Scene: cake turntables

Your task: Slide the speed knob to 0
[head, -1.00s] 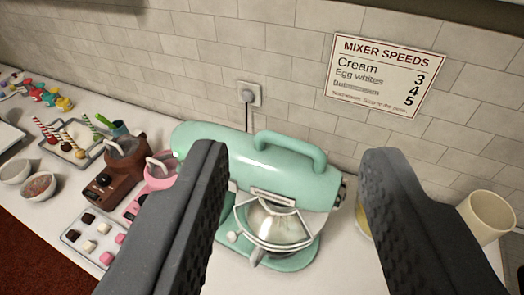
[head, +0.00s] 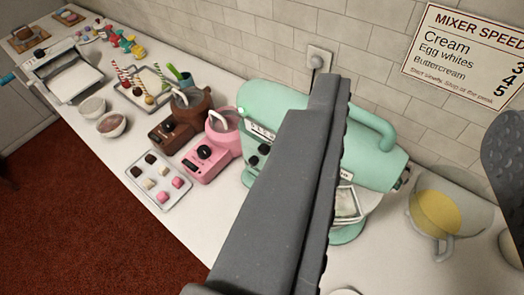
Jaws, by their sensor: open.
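A mint-green stand mixer (head: 275,103) stands on the counter by the wall. Its side now faces me more, with small dark controls (head: 264,149) near its left end. I cannot tell which control is the speed knob, and its setting cannot be read. My gripper (head: 425,115) is open and empty, its fingers wide apart. The left finger crosses in front of the mixer and hides the middle of its body. The right finger shows only at the right edge. I cannot tell whether the left finger touches the mixer.
A speed sign (head: 465,55) hangs on the wall. A pink machine (head: 211,150) and a brown one (head: 181,127) stand close left of the mixer. A sweets tray (head: 155,199) lies in front of them. A jug of yellow liquid (head: 442,215) stands right. The counter's front edge (head: 150,222) is bare.

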